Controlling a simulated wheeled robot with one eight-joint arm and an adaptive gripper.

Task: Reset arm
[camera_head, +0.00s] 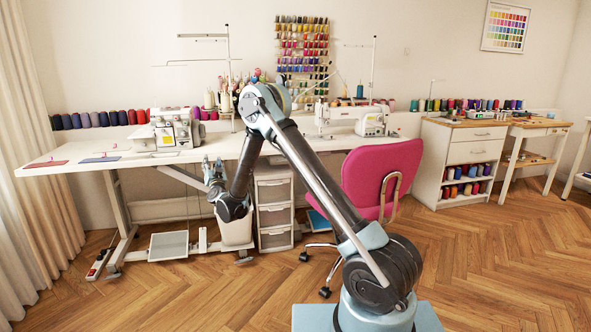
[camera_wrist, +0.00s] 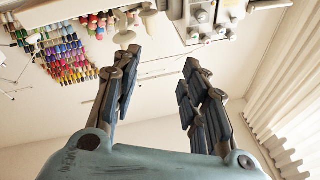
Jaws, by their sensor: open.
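My gripper (camera_head: 214,172) is in the middle left of the head view, in front of the long white sewing table (camera_head: 75,161). My arm rises from the base at the lower right, bends at the top and comes down to the gripper. In the wrist view my gripper (camera_wrist: 155,85) shows its two dark jointed fingers spread apart. Nothing is between them. The wrist picture looks upside down, with the thread rack (camera_wrist: 62,45) at the upper left and machine parts at the top.
A serger (camera_head: 172,130) and a sewing machine (camera_head: 350,119) stand on the table. A pink chair (camera_head: 380,172) is right of my arm. A drawer unit (camera_head: 274,212) and a white bin (camera_head: 236,231) stand below the table. The wooden floor (camera_head: 490,260) at the right is clear.

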